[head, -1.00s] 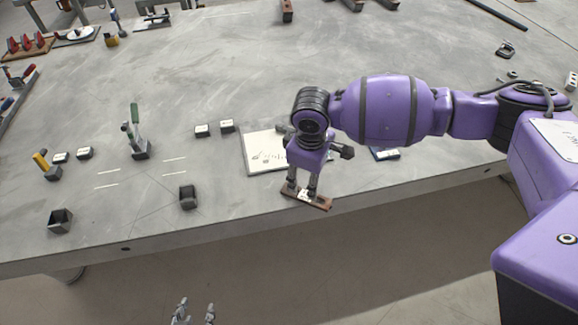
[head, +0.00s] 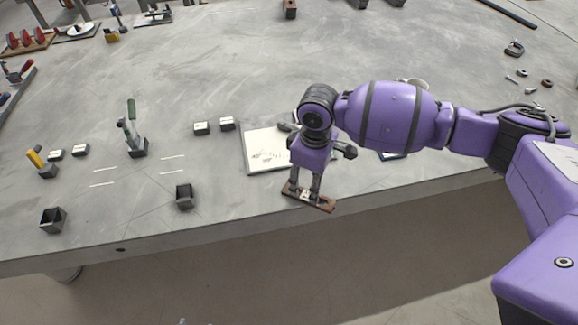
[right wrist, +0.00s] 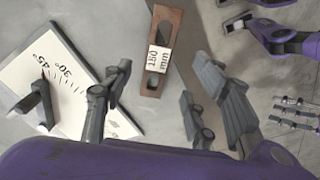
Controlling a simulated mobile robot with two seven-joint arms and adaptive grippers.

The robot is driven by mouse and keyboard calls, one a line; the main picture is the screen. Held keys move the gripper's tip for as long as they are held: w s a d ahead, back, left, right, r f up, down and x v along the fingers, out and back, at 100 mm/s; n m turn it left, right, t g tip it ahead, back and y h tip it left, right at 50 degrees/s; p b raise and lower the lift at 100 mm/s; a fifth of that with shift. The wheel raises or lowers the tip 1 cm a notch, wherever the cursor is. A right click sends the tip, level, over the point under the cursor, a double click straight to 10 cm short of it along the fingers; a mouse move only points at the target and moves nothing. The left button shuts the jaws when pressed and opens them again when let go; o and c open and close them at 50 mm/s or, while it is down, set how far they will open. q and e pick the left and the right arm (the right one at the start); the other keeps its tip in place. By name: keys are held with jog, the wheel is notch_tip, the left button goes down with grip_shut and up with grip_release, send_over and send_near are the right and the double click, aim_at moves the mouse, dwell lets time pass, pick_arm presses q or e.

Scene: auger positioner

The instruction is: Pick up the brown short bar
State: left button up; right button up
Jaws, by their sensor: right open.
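The brown short bar (head: 323,205) lies at the table's front edge, seeming to overhang it slightly. My right gripper (head: 306,188) is open and points down over the bar's middle. In the right wrist view its fingers (right wrist: 158,88) are apart, one on each side of the bar. I cannot tell whether they touch it. Only a trace of my left gripper (head: 183,322) shows at the bottom edge of the head view.
A white angle-marked board (head: 262,150) lies just behind and left of the bar. A small dark open bin (head: 184,197) and another bin (head: 53,220) stand near the front edge. A green-handled clamp (head: 134,140) stands further left. Floor lies beyond the front edge.

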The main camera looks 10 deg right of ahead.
aim_at(309, 193)
notch_tip(309, 193, down, 6)
jog(key=shift+w+f, duration=0.1)
jog(key=shift+f, duration=0.05)
dwell(0.3)
grip_shut()
